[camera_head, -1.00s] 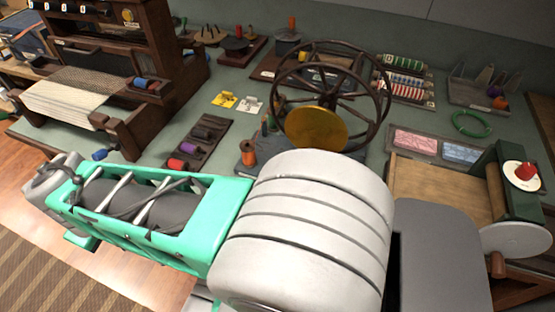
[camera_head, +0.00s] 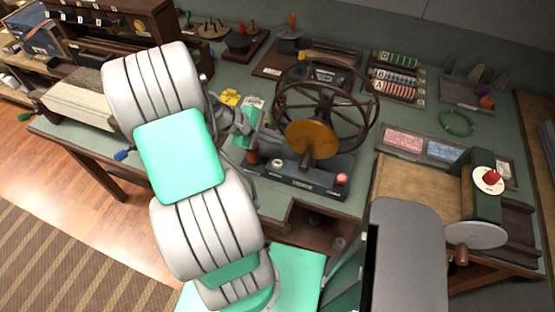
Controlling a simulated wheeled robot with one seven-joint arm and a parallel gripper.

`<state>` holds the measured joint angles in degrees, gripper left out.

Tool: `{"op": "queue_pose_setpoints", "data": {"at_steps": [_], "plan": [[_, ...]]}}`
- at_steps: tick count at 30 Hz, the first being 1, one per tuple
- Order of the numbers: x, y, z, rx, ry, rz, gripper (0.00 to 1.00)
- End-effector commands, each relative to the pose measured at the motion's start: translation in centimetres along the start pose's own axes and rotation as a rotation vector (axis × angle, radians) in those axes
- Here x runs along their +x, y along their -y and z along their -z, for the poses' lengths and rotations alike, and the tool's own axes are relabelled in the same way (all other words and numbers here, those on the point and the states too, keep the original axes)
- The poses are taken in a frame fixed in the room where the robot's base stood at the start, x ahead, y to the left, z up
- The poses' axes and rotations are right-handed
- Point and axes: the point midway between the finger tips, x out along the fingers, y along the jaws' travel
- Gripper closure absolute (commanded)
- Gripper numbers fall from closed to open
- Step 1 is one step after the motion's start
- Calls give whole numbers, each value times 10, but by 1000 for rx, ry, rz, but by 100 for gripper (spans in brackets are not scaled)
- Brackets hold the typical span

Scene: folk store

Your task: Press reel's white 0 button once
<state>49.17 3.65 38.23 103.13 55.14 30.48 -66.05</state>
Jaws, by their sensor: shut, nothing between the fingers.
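The reel (camera_head: 312,165) stands on the green worktop, with a large dark spoked wheel and a brass disc above a dark base. A small round white button (camera_head: 277,163) shows on the left part of the base top. A red button (camera_head: 342,179) is on the right end. Small labels run along the front; their print is too small to read. My gripper (camera_head: 256,138) is shut and empty, just left of the wheel and above the base's left end, near the white button. My arm partly hides it, and I cannot tell whether it touches anything.
A wooden loom (camera_head: 110,22) stands at the back left, behind my arm. A drum machine with a crank (camera_head: 476,235) is at the right. Yarn trays (camera_head: 403,138) and a green ring (camera_head: 457,123) lie behind it. The space above the reel's base front is clear.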

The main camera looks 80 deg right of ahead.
Motion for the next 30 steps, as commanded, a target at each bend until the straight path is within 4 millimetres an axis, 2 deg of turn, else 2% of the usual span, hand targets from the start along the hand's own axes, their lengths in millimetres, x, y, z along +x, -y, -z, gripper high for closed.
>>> {"op": "queue_pose_setpoints", "data": {"at_steps": [10, 23, 30], "plan": [[7, 6, 6, 0, -3, 1, 100], [47, 36, 36, 1, -4, 1, 100], [60, 45, 46, 0, -3, 1, 100]]}}
